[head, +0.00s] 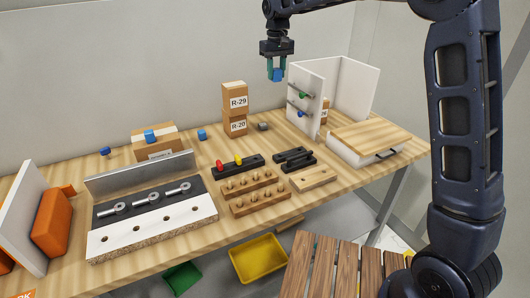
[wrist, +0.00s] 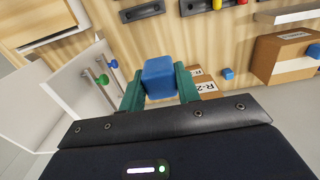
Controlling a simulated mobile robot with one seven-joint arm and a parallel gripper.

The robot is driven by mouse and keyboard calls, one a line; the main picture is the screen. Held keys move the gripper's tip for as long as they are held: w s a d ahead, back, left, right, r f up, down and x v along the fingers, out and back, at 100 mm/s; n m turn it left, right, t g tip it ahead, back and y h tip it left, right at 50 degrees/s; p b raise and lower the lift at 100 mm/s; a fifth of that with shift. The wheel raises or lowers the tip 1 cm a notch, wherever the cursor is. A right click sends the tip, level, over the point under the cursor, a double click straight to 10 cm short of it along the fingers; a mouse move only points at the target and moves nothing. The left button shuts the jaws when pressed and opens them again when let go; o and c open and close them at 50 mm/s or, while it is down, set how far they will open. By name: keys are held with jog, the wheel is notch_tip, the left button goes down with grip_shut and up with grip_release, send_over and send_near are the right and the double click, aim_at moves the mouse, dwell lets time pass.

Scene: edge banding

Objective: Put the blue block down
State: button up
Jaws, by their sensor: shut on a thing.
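My gripper (head: 276,71) is shut on a blue block (head: 277,75), high above the back of the wooden table (head: 330,178). In the wrist view the same blue block (wrist: 160,77) sits between the two green fingers of my gripper (wrist: 160,84). In the head view the held block appears above and to the right of two stacked cardboard boxes marked R-29 (head: 235,97) and R-20 (head: 235,124). Other small blue blocks lie on the table: one (head: 202,135) left of the stack, one (head: 150,136) on a taped cardboard box (head: 166,150), and one (head: 105,151) further left.
A white open cabinet (head: 305,88) with green and blue knobs stands at the back right. A white box with a wooden lid (head: 370,134) is in front of it. A board with metal pins (head: 150,226), dark racks (head: 240,166) and peg blocks (head: 252,193) fill the middle front.

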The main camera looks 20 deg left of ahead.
aim_at(274, 153)
notch_tip(274, 153, down, 32)
jog(key=shift+w, duration=0.1)
dwell(0.6)
jog(key=shift+f, duration=0.1)
jog(key=o, duration=1)
jog(key=shift+c, duration=0.2)
